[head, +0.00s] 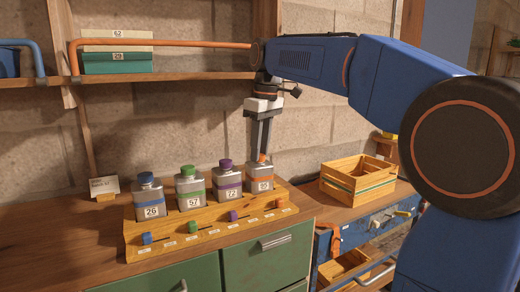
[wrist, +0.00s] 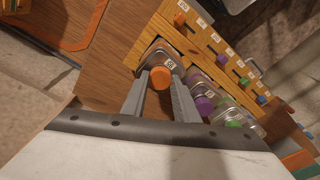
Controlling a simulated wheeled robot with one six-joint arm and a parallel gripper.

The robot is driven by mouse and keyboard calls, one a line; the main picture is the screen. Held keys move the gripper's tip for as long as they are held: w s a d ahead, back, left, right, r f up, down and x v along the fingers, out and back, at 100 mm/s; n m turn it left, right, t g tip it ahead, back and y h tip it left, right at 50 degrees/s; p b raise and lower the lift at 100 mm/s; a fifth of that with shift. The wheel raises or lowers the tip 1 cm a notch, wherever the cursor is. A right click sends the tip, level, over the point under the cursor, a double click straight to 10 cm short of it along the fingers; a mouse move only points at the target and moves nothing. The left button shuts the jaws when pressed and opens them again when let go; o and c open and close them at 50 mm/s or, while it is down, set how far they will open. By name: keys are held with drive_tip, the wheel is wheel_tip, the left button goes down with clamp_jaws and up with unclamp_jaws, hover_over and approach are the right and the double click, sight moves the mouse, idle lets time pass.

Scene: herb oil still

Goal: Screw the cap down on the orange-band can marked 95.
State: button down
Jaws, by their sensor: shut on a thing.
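The orange-band can (head: 260,178) stands at the right end of a row of square metal cans in a wooden rack. Its label is too small to read surely. My gripper (head: 262,152) points down over it. In the wrist view, the two fingers of my gripper (wrist: 160,82) lie on either side of the orange cap (wrist: 159,77), shut on it. The cap sits over the can's neck, and the can (wrist: 163,58) shows beneath it. The thread is hidden, so I cannot tell how tight the cap is.
Blue-band can 26 (head: 149,200), green-band can 57 (head: 190,190) and purple-band can 72 (head: 228,181) stand close on the left. The rack (head: 180,240) has coloured knobs along its front. A wooden crate (head: 345,188) stands to the right. A shelf (head: 170,77) hangs above left.

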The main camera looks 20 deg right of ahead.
drive_tip(key=m, duration=0.6)
drive_tip(key=shift+w+h, duration=0.1)
drive_tip(key=shift+h, duration=0.2)
drive_tip(key=c, duration=1.3)
unclamp_jaws()
drive_tip(key=shift+d, duration=0.15)
drive_tip(key=shift+c, duration=0.2)
drive_tip(key=shift+c, duration=0.3)
drive_tip(key=n, duration=0.5)
drive_tip(key=shift+n, duration=0.4)
drive_tip(key=n+y, duration=0.1)
drive_tip(key=n, duration=0.5)
drive_tip(key=shift+g, duration=0.3)
drive_tip(key=n, duration=0.7)
drive_tip(key=shift+g, duration=0.4)
drive_tip(key=n, duration=0.6)
drive_tip(key=shift+g, duration=0.3)
